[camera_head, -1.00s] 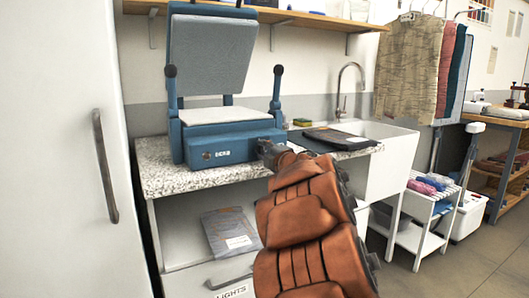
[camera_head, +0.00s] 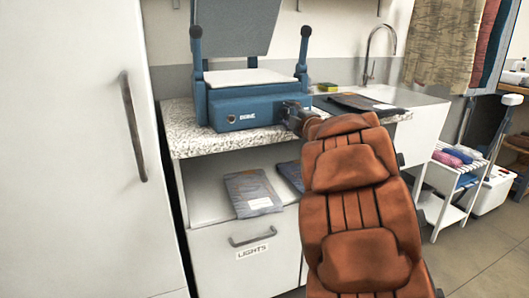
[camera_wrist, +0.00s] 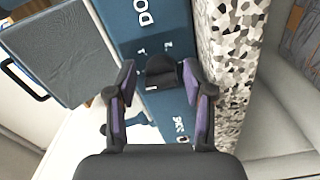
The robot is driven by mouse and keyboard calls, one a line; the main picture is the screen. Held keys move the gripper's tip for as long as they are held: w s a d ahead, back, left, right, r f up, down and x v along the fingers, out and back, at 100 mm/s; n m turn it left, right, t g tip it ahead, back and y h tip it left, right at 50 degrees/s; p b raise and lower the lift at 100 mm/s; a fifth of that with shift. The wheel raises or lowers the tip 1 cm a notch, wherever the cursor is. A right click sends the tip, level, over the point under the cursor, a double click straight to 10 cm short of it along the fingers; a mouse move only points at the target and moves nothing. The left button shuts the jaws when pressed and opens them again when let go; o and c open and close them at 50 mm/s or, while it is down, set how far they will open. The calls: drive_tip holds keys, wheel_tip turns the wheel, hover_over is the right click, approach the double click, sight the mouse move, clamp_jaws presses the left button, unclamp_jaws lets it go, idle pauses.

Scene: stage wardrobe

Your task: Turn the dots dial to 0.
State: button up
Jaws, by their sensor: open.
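The blue heat press (camera_head: 262,112) stands on the speckled counter with its upper plate raised. In the wrist view its blue front (camera_wrist: 180,108) carries a black dial (camera_wrist: 162,72), with small pale marks around it and a partly cut-off label starting "DO". My gripper (camera_wrist: 159,68) is open, its purple-padded fingers on either side of the dial with gaps showing. I cannot read the dial's setting. In the head view my gripper (camera_head: 297,114) is at the right end of the press front and hides the dial.
The speckled counter edge (camera_wrist: 228,70) runs close beside the press front. A tall white door with a handle (camera_head: 133,125) stands at left. A drawer labelled LIGHTS (camera_head: 250,250) and a shelf with packets (camera_head: 254,193) are below. The sink is at right.

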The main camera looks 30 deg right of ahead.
drive_tip(key=m+p, duration=0.2)
drive_tip(key=m, duration=0.3)
drive_tip(key=shift+w+a, duration=0.1)
drive_tip(key=shift+a, duration=0.05)
drive_tip(key=m+p, duration=0.1)
drive_tip(key=m, duration=0.5)
drive_tip(key=shift+p, duration=0.4)
drive_tip(key=m, duration=0.5)
drive_tip(key=shift+a+p, duration=0.1)
drive_tip(key=shift+p, duration=0.2)
drive_tip(key=m, duration=0.5)
drive_tip(key=shift+f+b, duration=0.15)
drive_tip(key=shift+b, duration=0.2)
drive_tip(key=shift+s, duration=0.2)
drive_tip(key=s, duration=0.8)
drive_tip(key=s+a+n+g+y+p, duration=0.1)
drive_tip(key=a+n+g+y+p, duration=0.1)
drive_tip(key=a+g+p, duration=0.55)
drive_tip(key=s+a+n+g+p, duration=0.2)
drive_tip(key=s+a+g+p, duration=0.2)
drive_tip(key=s+a+p, duration=0.4)
drive_tip(key=shift+s+a+f+n+p, duration=0.3)
drive_tip(key=shift+s+a+f+p, duration=0.15)
drive_tip(key=shift+s+a, duration=2)
